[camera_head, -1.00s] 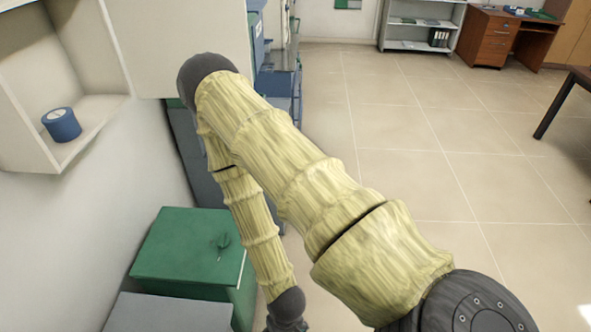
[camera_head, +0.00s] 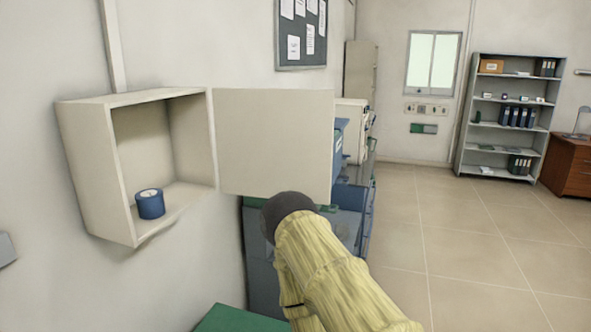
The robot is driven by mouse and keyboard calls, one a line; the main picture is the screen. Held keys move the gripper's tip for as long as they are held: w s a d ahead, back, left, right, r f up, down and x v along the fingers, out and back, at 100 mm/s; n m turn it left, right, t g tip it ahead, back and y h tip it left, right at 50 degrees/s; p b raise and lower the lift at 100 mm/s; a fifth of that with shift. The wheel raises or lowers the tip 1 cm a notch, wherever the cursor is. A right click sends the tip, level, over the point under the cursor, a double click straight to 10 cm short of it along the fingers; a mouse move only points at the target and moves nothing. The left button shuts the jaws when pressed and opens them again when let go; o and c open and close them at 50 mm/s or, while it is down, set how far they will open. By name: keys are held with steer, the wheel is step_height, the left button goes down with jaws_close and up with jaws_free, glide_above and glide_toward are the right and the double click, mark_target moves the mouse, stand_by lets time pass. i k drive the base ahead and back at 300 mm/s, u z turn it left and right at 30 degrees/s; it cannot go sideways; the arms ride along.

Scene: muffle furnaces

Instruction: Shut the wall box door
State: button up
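The wall box (camera_head: 93,175) is an open, cream-coloured cabinet fixed to the wall at the left. Its door (camera_head: 272,140) is a flat cream panel, hinged at the box's right edge and swung wide open to the right. A blue roll (camera_head: 151,204) with a white top sits on the box floor. My arm, in a yellowish ribbed cover, rises from the bottom, and its dark rounded joint shows just below the door. I cannot tell whether the joint touches the door. My gripper is outside the view.
A green-topped cabinet (camera_head: 235,320) stands below the box at the bottom. Blue-grey units (camera_head: 262,265) and a pale machine (camera_head: 352,118) stand behind the door along the wall. A grey shelf (camera_head: 460,125) and wooden desk (camera_head: 568,165) are at the back right. The tiled floor (camera_head: 460,250) is clear.

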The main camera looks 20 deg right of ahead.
mark_target(270, 142)
steer(key=k, duration=0.45)
steer(key=z, duration=2.05)
steer(key=i, duration=4.2)
steer(key=u, duration=4.15)
